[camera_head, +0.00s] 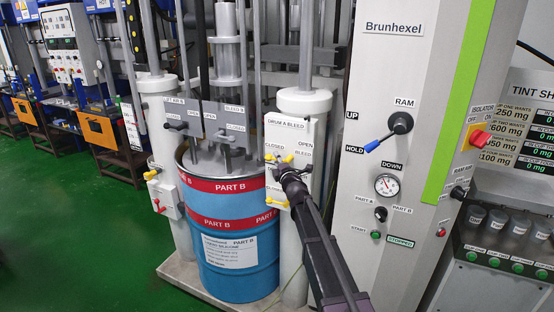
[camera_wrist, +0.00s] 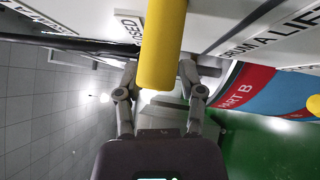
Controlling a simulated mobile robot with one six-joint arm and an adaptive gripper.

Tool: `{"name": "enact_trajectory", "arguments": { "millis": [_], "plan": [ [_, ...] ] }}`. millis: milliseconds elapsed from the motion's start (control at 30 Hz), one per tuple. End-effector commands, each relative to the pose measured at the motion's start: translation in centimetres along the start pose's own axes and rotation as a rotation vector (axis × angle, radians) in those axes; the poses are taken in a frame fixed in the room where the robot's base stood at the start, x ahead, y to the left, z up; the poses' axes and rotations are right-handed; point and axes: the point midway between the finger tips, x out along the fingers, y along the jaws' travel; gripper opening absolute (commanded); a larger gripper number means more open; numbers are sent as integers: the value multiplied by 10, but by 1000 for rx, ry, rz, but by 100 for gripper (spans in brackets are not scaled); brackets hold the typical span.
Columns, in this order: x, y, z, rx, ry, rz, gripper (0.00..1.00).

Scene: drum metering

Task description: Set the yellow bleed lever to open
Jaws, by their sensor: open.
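A partly hidden "Closed" label (camera_wrist: 130,26) shows beside the rod.
Another yellow handle (camera_head: 277,203) sits lower on the same column. The blue-and-red Part B drum (camera_head: 230,245) stands left of my arm. The grey Brunhexel cabinet (camera_head: 375,85) with a blue-tipped ram lever (camera_head: 372,145) stands to the right. Green floor (camera_head: 80,235) is clear at left.

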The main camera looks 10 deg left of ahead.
Motion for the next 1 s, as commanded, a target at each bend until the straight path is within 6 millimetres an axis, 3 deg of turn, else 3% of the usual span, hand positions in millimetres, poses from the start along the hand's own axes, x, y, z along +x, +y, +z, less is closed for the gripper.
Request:
{"name": "enact_trajectory", "arguments": {
  "millis": [433, 467, 600, 633, 1000],
  "plan": [
    [7, 0, 0, 0, -1, 0, 51],
    [7, 0, 1, 0, -1, 0, 48],
    [7, 0, 1, 0, -1, 0, 6],
    [7, 0, 1, 0, -1, 0, 0],
    [7, 0, 4, 2, -4, 2, 0]
  ]
}}
